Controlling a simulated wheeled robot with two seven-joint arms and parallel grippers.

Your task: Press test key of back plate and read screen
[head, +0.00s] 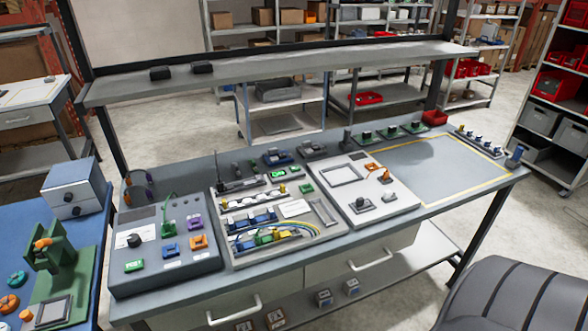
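A grey sloped panel (185,275) stands at the left of the bench, with a dark screen (138,217), a black knob (134,240) and a green key (134,265) whose white lettering seems to read TEST. In the middle, a wiring board (240,256) carries terminals and coloured wires. Behind it is a small device with a green lit display (278,172), too small to read. A pale plate (350,215) at the right has a framed window (342,175). I cannot tell which one is the back plate. Neither gripper is in view.
The grey bench (470,190) has free room at the right inside a yellow outline. A shelf (280,67) spans above its back edge. A red bin (434,118) stands at the back right. A blue table (85,225) with a green fixture (65,265) adjoins at the left.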

